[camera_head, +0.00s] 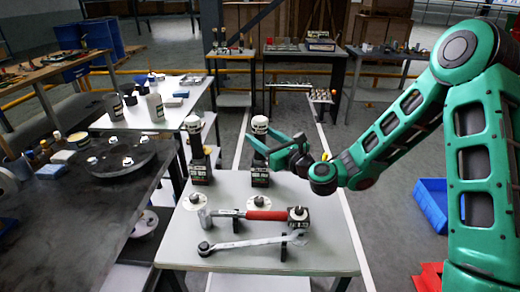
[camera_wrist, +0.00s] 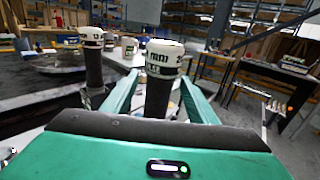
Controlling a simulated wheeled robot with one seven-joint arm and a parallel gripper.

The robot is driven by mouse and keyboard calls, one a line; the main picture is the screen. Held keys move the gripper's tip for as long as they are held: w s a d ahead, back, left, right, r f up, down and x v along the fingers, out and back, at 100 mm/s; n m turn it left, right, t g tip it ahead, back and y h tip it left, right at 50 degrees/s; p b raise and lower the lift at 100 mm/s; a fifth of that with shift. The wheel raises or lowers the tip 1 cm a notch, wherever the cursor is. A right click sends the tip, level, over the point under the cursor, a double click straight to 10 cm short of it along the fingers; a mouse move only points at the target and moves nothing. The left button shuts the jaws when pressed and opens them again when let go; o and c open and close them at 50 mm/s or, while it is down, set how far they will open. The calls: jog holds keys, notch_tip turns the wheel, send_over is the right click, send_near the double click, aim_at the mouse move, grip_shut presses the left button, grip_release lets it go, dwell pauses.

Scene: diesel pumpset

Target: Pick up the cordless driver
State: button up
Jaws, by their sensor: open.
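Two upright cordless drivers with white-and-black heads and dark grips stand at the back of the light grey table (camera_head: 225,258). The right driver (camera_head: 260,124) has its dark base on the tabletop. In the wrist view this driver (camera_wrist: 166,58) stands centred between the two green fingers, and its lower part is hidden by my gripper body. The left driver (camera_head: 195,140) stands apart from my gripper; it also shows in the wrist view (camera_wrist: 93,68). My gripper (camera_head: 266,146) is open, its fingers reaching leftward at grip height. Contact with the grip cannot be told.
A red-handled tool (camera_head: 266,215) and a combination wrench (camera_head: 250,243) lie on supports in front. White round pieces (camera_head: 258,200) lie near them. A dark table (camera_head: 60,215) stands left, and a white table (camera_head: 170,100) with bottles behind. A blue bin (camera_head: 432,203) is on the floor at right.

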jog(key=shift+w+a, duration=0.35)
jog(key=shift+w, duration=0.2)
jog(key=shift+c, duration=0.4)
grip_shut()
jog(key=shift+r, duration=0.15)
notch_tip(320, 180, up, 18)
dwell(0.3)
